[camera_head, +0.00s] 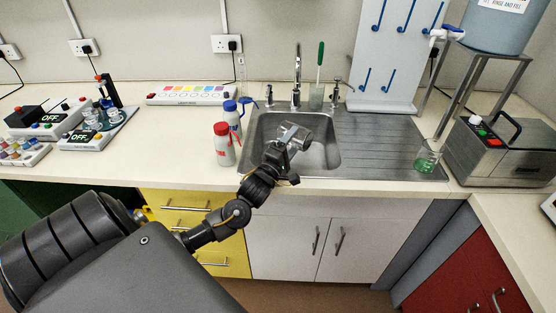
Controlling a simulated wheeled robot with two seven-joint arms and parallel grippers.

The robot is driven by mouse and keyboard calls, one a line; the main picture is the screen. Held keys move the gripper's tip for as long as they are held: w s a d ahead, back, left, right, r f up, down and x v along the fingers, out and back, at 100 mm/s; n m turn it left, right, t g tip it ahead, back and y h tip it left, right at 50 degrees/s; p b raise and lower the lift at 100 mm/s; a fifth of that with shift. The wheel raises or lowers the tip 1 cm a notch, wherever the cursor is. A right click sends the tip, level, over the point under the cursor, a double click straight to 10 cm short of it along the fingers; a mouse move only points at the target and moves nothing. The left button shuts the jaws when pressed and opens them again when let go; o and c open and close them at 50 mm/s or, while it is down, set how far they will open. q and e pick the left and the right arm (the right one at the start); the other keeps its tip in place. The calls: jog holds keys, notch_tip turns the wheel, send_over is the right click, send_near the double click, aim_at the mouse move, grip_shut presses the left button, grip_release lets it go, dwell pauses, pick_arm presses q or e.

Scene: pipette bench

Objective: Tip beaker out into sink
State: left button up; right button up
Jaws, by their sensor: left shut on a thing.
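My left gripper (284,147) reaches in over the front edge of the sink (323,143). It is shut on a clear, greyish beaker (297,132), which lies tilted well over above the basin. The gripper's fingers and wrist hide part of the beaker, and I cannot make out any liquid in it. A second beaker (427,160) with green contents stands upright on the right end of the draining board (375,140). My right gripper is out of view.
Red-capped (224,147) and blue-capped (232,117) wash bottles stand just left of the sink. The tap (297,75) rises behind the basin. A white peg board (392,55) stands behind the draining board, and a steel bath (505,150) stands right. Most of the draining board is clear.

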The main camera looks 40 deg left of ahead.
pick_arm(q)
jog(key=shift+d+f+n, duration=0.1)
jog(key=shift+d+n, duration=0.25)
jog(key=shift+n, duration=0.05)
jog(key=shift+a+f+n+y, duration=0.1)
jog(key=shift+f+n+y, duration=0.25)
jog(key=shift+n, duration=0.45)
jog(key=shift+a+r+n+y+p, duration=0.3)
jog(key=shift+r+n+p, duration=0.25)
jog(key=shift+n+p, duration=0.3)
jog(key=shift+a+r+n+g+y+p, duration=0.2)
jog(key=shift+n+g+y+p, duration=0.2)
jog(key=shift+n, duration=0.55)
jog(key=shift+f, duration=0.1)
dwell(4.9)
